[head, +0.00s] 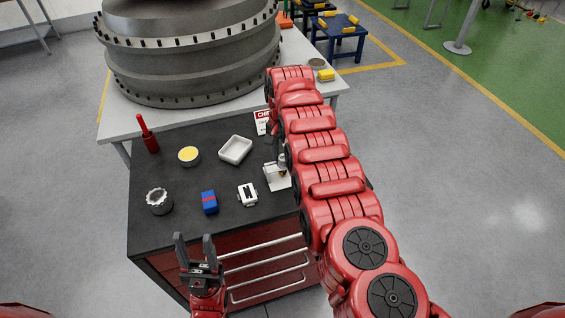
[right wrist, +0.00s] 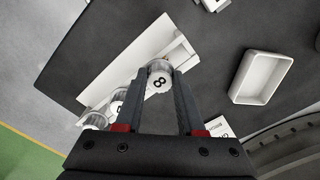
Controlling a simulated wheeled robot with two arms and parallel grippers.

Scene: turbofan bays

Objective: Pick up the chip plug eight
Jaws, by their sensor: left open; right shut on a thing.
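The chip plug eight (right wrist: 160,82) is a small pale, rounded plug marked "8" in the right wrist view. My right gripper (right wrist: 159,74) has its two fingers closed on either side of it. The plug is at the white stand (right wrist: 130,63); I cannot tell whether it still touches it. Other clear-topped plugs (right wrist: 117,106) sit in a row on the stand. In the head view the white stand (head: 275,183) shows partly, with my right arm hiding the rest and most of the gripper. My left gripper (head: 194,240) is open and empty at the cart's front edge.
A large engine casing (head: 190,60) stands behind.

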